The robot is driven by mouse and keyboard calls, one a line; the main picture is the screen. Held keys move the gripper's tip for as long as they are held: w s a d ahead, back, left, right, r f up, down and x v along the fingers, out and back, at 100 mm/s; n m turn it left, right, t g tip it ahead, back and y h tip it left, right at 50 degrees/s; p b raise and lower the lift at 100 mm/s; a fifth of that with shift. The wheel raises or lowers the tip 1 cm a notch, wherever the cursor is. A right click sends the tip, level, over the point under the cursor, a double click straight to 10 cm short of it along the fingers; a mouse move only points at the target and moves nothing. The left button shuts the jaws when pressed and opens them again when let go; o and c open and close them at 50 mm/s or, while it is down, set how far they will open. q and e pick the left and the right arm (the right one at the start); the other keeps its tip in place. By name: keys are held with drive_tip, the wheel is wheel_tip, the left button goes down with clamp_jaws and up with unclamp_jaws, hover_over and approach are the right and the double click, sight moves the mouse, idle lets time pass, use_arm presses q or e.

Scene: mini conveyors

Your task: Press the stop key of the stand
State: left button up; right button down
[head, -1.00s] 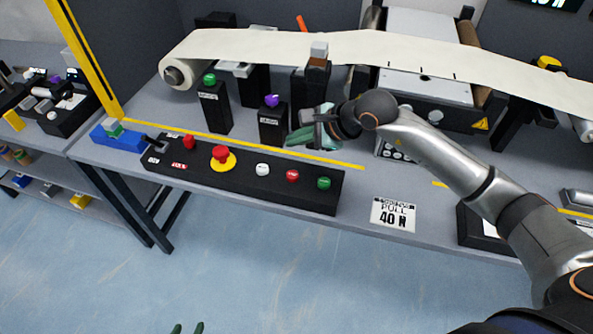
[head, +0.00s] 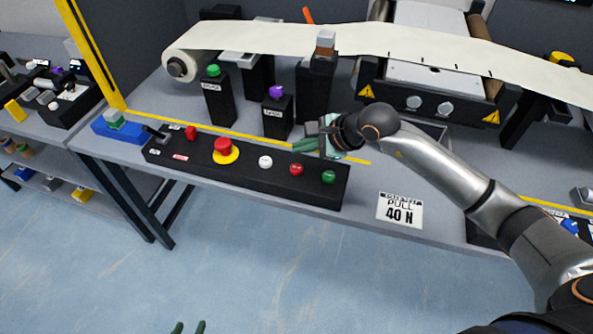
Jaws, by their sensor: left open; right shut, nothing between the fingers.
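A black control box (head: 215,174) lies along the front of the table in the head view. It carries a white button (head: 265,162), a red button (head: 296,169) and a green button (head: 328,177) on its right half. A red mushroom button on a yellow collar (head: 225,155) and a small red key (head: 191,132) are further left. I cannot read which is the stop key. My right gripper (head: 303,146) is shut and empty, its green fingers just behind and above the red button, apparently apart from it. My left gripper (head: 188,327) is open at the bottom edge, far from the box.
Black posts with a green knob (head: 214,71) and a purple knob (head: 277,92) stand behind the box. A pale belt (head: 270,40) runs across the back. A "PULL 40 N" sign (head: 399,211) is on the right. A blue block (head: 117,131) sits at the left end.

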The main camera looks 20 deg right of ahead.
sight(301, 169)
wheel_tip(301, 169, down, 4)
drive_tip(key=shift+r+b, duration=0.2)
drive_tip(key=shift+b, duration=1.05)
idle(0.4)
idle(0.5)
drive_tip(key=shift+f+b, duration=0.35)
drive_tip(key=shift+b, duration=0.15)
drive_tip(key=shift+f+b, duration=0.55)
idle(0.5)
drive_tip(key=shift+r, duration=0.1)
drive_tip(key=shift+r+p, duration=0.45)
drive_tip(key=shift+r, duration=0.35)
